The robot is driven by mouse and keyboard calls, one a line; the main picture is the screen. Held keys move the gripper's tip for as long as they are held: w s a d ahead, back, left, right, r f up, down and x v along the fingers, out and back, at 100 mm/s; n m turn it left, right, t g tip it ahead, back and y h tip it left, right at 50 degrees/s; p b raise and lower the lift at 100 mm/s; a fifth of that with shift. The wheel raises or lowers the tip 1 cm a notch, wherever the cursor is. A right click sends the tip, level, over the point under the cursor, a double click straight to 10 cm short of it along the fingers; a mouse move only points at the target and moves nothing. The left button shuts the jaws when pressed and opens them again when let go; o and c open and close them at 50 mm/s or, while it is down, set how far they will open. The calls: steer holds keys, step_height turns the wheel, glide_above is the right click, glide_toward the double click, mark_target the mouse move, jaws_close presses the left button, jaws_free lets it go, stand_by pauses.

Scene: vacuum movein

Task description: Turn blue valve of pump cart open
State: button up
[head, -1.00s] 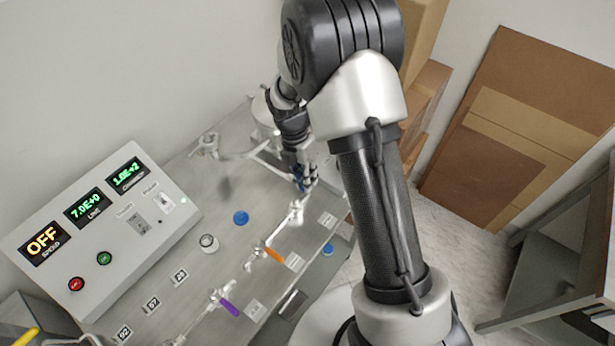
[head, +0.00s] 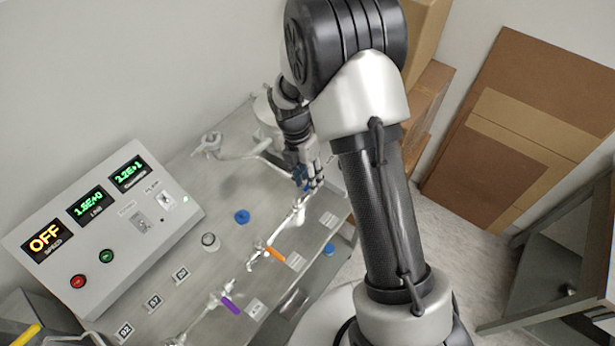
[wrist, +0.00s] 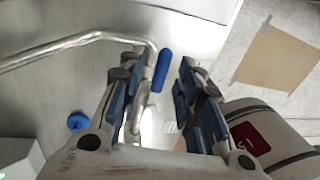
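The blue valve handle (wrist: 162,70) shows in the wrist view at the end of a bent metal pipe (wrist: 80,40). It lies between the fingertips of my gripper (wrist: 160,72), nearer the left finger. The gripper is open, with a gap between the handle and the right finger; whether the left finger touches the handle I cannot tell. In the head view my gripper (head: 308,180) is at the far end of the pump cart (head: 215,175), above the end of the valve line. There it largely hides the blue handle.
An orange handle (head: 275,254) and a purple handle (head: 230,305) sit nearer along the same line. A control box (head: 105,235) reading OFF stands at left. A blue cap (head: 242,216) lies on the cart top. Cardboard (head: 520,130) leans on the wall at right.

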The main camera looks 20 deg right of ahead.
step_height(320, 180, up, 12)
steer(key=w+a, duration=0.1)
steer(key=w, duration=0.1)
steer(key=shift+a, duration=0.25)
steer(key=shift+f, duration=0.1)
stand_by(0.3)
steer(key=s+r+m+t+y+b, duration=0.1)
steer(key=s+r+m+t+b, duration=0.2)
steer(key=s+r+m, duration=0.95)
steer(key=s+f+m+t+b, duration=0.1)
steer(key=s+m+t, duration=0.2)
steer(key=s+m, duration=1)
steer(key=shift+d+f, duration=0.4)
